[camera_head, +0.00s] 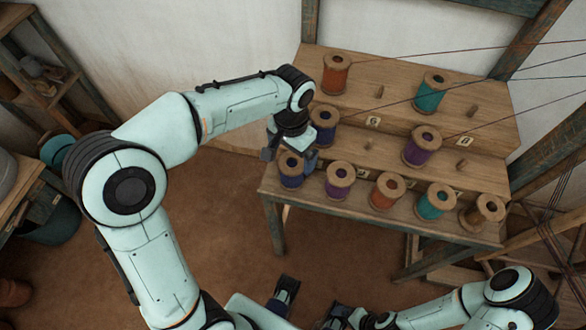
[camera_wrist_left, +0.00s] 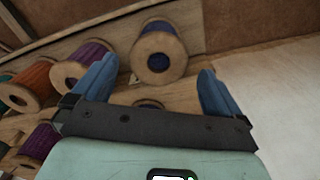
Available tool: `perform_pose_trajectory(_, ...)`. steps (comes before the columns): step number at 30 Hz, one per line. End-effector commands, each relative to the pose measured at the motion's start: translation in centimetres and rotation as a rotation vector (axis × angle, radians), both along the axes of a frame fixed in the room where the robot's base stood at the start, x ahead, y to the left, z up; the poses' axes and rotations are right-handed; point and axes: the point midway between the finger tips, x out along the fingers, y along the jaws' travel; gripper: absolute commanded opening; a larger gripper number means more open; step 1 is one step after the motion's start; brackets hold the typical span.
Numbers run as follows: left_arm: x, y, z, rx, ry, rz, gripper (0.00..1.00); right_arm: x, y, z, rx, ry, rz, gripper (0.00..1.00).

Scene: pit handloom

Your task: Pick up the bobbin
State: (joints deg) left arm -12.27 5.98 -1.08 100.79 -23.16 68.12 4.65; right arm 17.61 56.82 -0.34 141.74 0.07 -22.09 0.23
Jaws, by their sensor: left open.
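My left gripper (camera_head: 290,157) is open over the left end of the front row on the wooden rack. A dark blue bobbin (camera_head: 290,178) with wooden ends stands there, partly hidden by the gripper. In the left wrist view, a dark blue bobbin (camera_wrist_left: 160,58) shows beyond and between the two blue fingers, with no grip visible. A purple bobbin (camera_head: 339,180) stands beside it to the right, then an orange (camera_head: 386,192), a teal (camera_head: 436,203) and a brown one (camera_head: 482,212). My right gripper (camera_head: 335,316) is low at the bottom edge, partly cut off.
Another blue bobbin (camera_head: 323,125) and a purple one (camera_head: 422,146) stand on the middle step. An orange (camera_head: 335,74) and a teal one (camera_head: 430,93) stand on the top step of the rack (camera_head: 390,62). Bare pegs and stretched threads are nearby. Shelves (camera_head: 42,95) stand at left.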

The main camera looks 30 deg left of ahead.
Motion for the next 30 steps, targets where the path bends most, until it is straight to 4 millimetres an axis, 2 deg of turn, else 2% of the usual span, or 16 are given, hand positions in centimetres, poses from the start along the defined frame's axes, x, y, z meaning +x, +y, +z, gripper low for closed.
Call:
perform_pose_trajectory(1,-0.1,0.0,-1.1,0.001,0.004,0.0,1.0,-0.1,0.0,-0.3,0.0,0.001,0.0,1.0)
perform_pose_trajectory(3,0.0,0.0,-2.1,0.001,0.003,0.0,1.0,-0.1,0.0,-0.4,0.0,0.0,0.0,1.0)
perform_pose_trajectory(11,-0.2,-0.1,-4.0,-0.001,0.002,0.0,1.0,0.0,0.0,-0.6,-0.001,-0.004,-0.001,1.0)
perform_pose_trajectory(18,-0.5,-0.1,-7.6,-0.001,0.002,0.001,1.0,0.2,0.0,-1.1,-0.002,-0.011,-0.002,1.0)
perform_pose_trajectory(22,-0.5,-0.1,-8.3,-0.001,-0.001,0.001,1.0,0.3,0.0,-1.2,-0.002,-0.013,-0.003,1.0)
perform_pose_trajectory(28,-0.5,-0.1,-8.2,-0.001,-0.002,0.001,1.0,0.3,0.0,-1.1,-0.002,-0.014,-0.003,1.0)
perform_pose_trajectory(29,-0.5,-0.1,-8.2,-0.001,-0.002,0.001,0.94,0.3,0.0,-1.1,-0.002,-0.014,-0.003,1.0)
perform_pose_trajectory(30,-0.5,-0.1,-8.2,-0.001,-0.001,0.001,0.8,0.3,0.0,-1.1,-0.002,-0.014,-0.003,1.0)
